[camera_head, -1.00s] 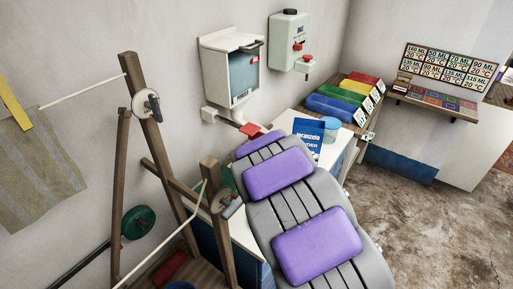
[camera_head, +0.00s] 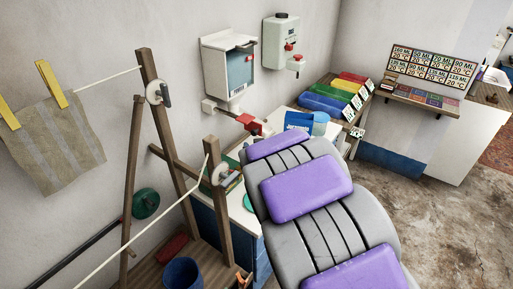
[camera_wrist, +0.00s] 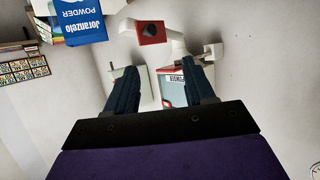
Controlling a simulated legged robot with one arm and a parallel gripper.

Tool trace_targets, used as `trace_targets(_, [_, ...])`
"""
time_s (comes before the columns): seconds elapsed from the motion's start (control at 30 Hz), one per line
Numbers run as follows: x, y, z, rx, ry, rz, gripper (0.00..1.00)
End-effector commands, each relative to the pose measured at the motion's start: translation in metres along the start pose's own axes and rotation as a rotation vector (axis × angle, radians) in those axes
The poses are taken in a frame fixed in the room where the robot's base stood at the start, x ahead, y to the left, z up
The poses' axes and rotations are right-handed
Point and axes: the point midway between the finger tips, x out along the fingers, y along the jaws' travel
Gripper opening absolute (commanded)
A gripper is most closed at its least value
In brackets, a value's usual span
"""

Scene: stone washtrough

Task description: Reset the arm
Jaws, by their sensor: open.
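My gripper (camera_wrist: 163,82) shows in the wrist view as two dark fingers held apart, with nothing held between them. Past the fingers are a white dispenser with a blue front (camera_wrist: 173,88) and a spout with a red end (camera_wrist: 151,33); how far off they are I cannot tell. In the head view my grey and purple arm stretches from the bottom right up toward the counter, and its bulk hides the fingers. The dispenser (camera_head: 240,68) hangs on the wall beyond the arm's far end.
A wooden frame (camera_head: 165,130) with a line and a pegged cloth (camera_head: 58,145) stands left of my arm. A blue bucket (camera_head: 182,273) sits low there. Behind the arm are a blue powder packet (camera_head: 298,121) and coloured bins (camera_head: 325,104). Floor (camera_head: 455,225) at right is clear.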

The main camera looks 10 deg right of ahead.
Motion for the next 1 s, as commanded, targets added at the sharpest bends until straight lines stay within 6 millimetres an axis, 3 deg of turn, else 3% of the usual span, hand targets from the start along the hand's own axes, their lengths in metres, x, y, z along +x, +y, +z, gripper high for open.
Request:
trace_targets(0.33, [-0.004,0.005,0.001,0.002,-0.011,0.006,0.54])
trace_targets(0.47, [-0.023,0.018,0.009,0.008,-0.09,0.04,0.54])
trace_targets(0.57, [-0.053,0.033,0.025,0.015,-0.21,0.08,0.54])
trace_targets(0.77, [-0.136,0.056,0.07,0.04,-0.505,0.135,0.54])
trace_targets(1.0, [-0.257,0.06,0.124,0.061,-0.86,0.129,0.54])
